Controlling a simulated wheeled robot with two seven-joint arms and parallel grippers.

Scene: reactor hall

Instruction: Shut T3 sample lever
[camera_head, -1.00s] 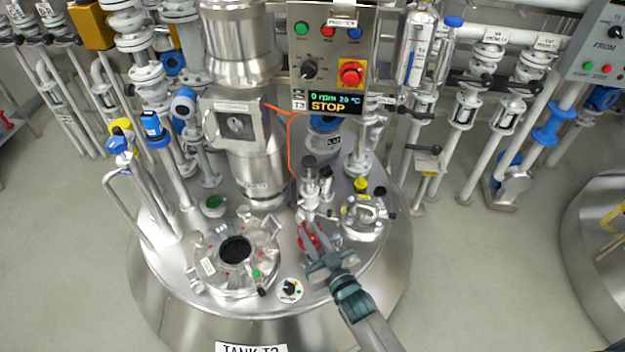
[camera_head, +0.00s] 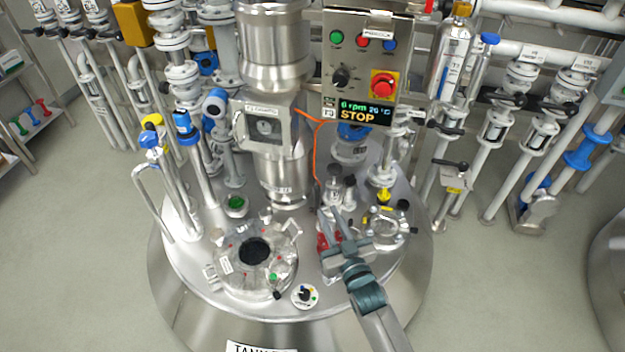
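Tank T3 (camera_head: 190,268) is a round steel vessel with many fittings on its lid. An upright sample fitting (camera_head: 334,188) with a dark top stands right of the central steel column. My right gripper (camera_head: 334,213) reaches in from the lower right, at the foot of this fitting. Its two pale fingers look apart, with a narrow gap. A red part (camera_head: 323,242) shows beside the left finger. The fingertips lie against the fittings, and I cannot tell whether they touch. I cannot make out the sample lever clearly behind the gripper. My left gripper is not in view.
A control panel (camera_head: 366,60) reading STOP hangs behind the fittings. An orange cable (camera_head: 315,150) runs down beside the column. A round manway (camera_head: 255,252) lies left of the gripper, and a sight-glass fitting (camera_head: 385,225) is close on its right. Pipes line the back.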

